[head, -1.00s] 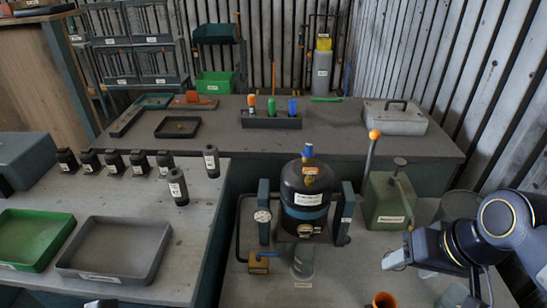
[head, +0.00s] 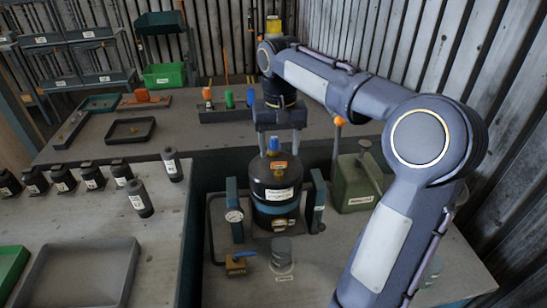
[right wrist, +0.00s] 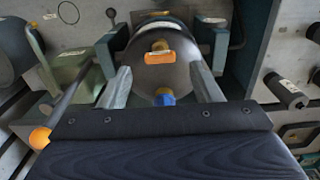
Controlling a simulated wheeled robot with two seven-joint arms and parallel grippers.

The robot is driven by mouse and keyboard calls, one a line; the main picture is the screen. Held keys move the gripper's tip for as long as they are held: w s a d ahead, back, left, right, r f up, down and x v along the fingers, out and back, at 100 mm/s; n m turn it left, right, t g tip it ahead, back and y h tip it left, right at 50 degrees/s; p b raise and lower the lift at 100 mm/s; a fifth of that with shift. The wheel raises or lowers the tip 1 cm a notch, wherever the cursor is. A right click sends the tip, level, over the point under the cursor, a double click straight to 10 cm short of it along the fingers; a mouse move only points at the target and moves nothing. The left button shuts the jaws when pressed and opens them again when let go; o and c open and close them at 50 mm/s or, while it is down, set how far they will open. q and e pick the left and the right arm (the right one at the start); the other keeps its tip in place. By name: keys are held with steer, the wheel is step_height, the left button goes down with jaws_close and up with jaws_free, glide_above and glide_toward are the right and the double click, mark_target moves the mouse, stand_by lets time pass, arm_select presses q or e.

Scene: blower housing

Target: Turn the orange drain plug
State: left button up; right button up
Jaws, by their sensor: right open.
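The black tank (head: 272,190) stands upright between two blue-grey posts, with a blue knob (head: 274,144) on top. A small orange piece (head: 279,165) sits on its upper front; I cannot tell whether it is the drain plug or a label. In the right wrist view the orange piece (right wrist: 160,57) looks like a flat plate, with a rounder orange-brown fitting (right wrist: 160,45) beyond it. My right gripper (head: 279,150) points down over the tank top, open. In the right wrist view its fingers (right wrist: 160,72) stand apart, with the blue knob (right wrist: 165,97) nearer the palm. My left gripper is out of view.
An orange-knobbed lever (head: 339,121) and a green can (head: 358,184) stand right of the tank. A gauge (head: 234,216) and a brass valve (head: 236,264) are on its left. A grey cylinder (head: 282,252) stands in front. My right arm covers much of the right side.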

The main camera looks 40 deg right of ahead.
mark_target(279, 162)
steer(key=shift+f, duration=1.95)
steer(key=c, duration=1)
